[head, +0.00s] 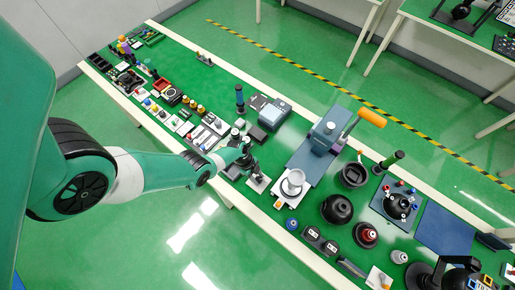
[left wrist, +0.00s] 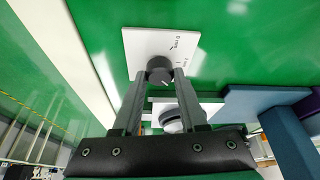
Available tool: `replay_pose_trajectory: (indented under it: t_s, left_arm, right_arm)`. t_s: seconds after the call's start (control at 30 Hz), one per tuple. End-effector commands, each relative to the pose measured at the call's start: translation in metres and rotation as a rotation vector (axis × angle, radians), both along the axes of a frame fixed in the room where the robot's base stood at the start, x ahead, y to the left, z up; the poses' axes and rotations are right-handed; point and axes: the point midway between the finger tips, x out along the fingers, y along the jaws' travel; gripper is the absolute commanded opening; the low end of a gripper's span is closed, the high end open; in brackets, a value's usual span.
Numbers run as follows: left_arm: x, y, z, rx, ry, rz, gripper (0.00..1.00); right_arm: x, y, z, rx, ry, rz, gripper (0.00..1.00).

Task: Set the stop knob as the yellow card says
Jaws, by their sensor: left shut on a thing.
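The stop knob (left wrist: 159,68) is a round dark grey knob with a light pointer line, on a white plate (left wrist: 138,45) with small black markings. In the head view my left gripper (head: 254,173) reaches down to the pale plate (head: 258,184) near the bench's front edge; the knob is mostly hidden there. I cannot make out the yellow card in either view. My right gripper is not in view.
A grey-blue press (head: 318,143) with an orange handle (head: 372,117) stands right of the gripper. A round white dish (head: 293,183) sits close by. A blue-handled upright tool (head: 239,97) stands behind. Many small parts crowd the bench's left end.

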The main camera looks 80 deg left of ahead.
Motion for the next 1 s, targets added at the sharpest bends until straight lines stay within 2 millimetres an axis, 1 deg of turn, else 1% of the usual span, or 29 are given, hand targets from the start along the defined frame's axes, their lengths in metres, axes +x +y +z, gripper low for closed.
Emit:
replay_pose_trajectory:
  t_s: [0.2, 0.4, 0.6, 0.97, 1.0]
  left_arm:
    - [0.0005, 0.0018, -0.0016, 0.004, 0.000, -0.136, 0.00]
    - [0.0003, 0.0018, -0.0010, 0.004, 0.001, -0.208, 0.00]
    - [0.0004, 0.0017, -0.0002, 0.006, 0.001, -0.237, 0.00]
    - [0.0006, 0.0015, 0.0006, 0.004, 0.000, -0.239, 0.00]
    - [0.0006, 0.0015, 0.0007, 0.004, 0.000, -0.239, 0.49]
  right_arm:
    - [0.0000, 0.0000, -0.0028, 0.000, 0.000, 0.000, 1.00]
    - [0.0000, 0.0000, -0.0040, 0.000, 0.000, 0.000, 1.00]
    - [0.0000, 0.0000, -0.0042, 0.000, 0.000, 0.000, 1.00]
    - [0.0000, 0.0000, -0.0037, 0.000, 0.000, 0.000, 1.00]
    - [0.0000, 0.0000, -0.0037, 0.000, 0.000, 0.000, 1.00]
